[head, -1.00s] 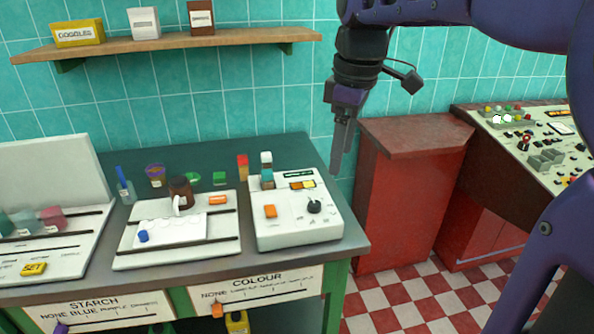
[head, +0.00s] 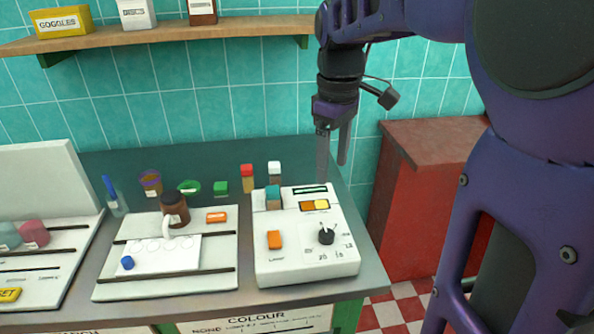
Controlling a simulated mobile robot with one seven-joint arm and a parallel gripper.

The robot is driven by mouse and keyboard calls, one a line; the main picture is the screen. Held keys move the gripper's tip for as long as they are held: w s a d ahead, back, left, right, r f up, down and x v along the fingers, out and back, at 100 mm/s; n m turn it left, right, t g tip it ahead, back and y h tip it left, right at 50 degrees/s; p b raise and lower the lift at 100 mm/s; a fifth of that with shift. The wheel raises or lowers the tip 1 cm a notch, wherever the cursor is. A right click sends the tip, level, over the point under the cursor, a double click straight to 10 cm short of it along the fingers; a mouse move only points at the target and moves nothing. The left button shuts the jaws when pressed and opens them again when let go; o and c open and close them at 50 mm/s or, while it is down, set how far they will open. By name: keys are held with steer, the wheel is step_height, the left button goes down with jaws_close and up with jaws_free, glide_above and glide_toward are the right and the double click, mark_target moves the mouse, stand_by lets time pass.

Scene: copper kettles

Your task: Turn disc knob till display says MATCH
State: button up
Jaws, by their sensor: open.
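A white instrument box (head: 290,262) stands at the right end of the green bench in the head view. Its black disc knob (head: 326,236) sits on the right of its top, with a dial scale around it. A small dark display strip (head: 310,190) is at the back of the box; its text is too small to read. An orange and yellow panel (head: 314,205) lies just below it. My gripper (head: 332,172) points down above the back right of the box, open and empty. It is apart from the knob, behind it in the picture.
A teal block (head: 273,197) stands on the box's back left, and an orange lamp button (head: 274,240) is at its front. A red cabinet (head: 425,200) is at right.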

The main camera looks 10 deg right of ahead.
mark_target(327, 233)
step_height(327, 233, down, 17)
steer(key=b, duration=0.3)
steer(key=shift+f, duration=0.15)
jaws_close()
stand_by(0.4)
